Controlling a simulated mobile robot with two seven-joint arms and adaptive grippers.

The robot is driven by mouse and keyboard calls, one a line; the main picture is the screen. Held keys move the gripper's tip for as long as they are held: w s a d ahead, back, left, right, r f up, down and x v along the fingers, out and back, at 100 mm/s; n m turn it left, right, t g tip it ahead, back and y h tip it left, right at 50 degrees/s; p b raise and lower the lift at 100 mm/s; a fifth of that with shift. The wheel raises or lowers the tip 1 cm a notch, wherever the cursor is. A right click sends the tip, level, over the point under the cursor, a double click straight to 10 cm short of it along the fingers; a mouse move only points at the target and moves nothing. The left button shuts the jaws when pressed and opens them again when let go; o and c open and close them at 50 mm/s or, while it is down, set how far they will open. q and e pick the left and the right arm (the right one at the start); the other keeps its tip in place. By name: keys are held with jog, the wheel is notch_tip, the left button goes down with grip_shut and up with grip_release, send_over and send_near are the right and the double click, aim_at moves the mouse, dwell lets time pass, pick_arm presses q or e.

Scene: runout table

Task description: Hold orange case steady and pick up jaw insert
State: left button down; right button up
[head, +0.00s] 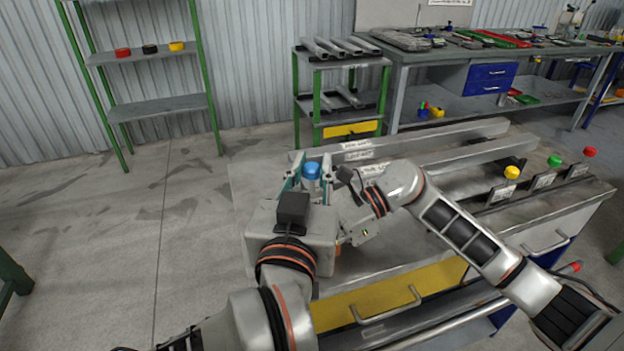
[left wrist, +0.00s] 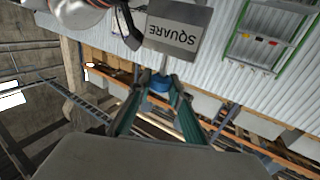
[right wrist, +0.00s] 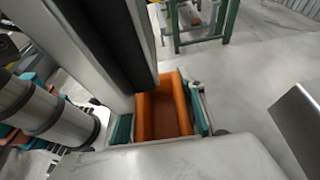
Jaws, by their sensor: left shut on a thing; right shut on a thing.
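My left gripper (head: 310,172) is shut on a blue-topped piece (head: 311,171) above the table. The blue part also shows between its teal fingers in the left wrist view (left wrist: 160,83). I cannot tell whether this piece is the jaw insert. The orange case (right wrist: 163,110) sits between the teal fingers of my right gripper (right wrist: 165,118), which is shut on it. In the head view only a sliver of the case (head: 338,250) shows; my left gripper and wrist hide most of it. The inside of the case looks empty in the part I see.
The grey runout table (head: 400,262) has long rails and yellow, green and red knobs (head: 555,161) on labelled stands at right. A yellow drawer (head: 385,290) is in front. A grey plate marked SQUARE (left wrist: 180,28) shows close to the blue part. Shelves stand behind; the left floor is clear.

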pick_arm(q)
jog(key=shift+r, duration=0.1)
pick_arm(e)
jog(key=o, duration=1.3)
jog(key=shift+c, duration=0.2)
jog(key=shift+d, duration=0.1)
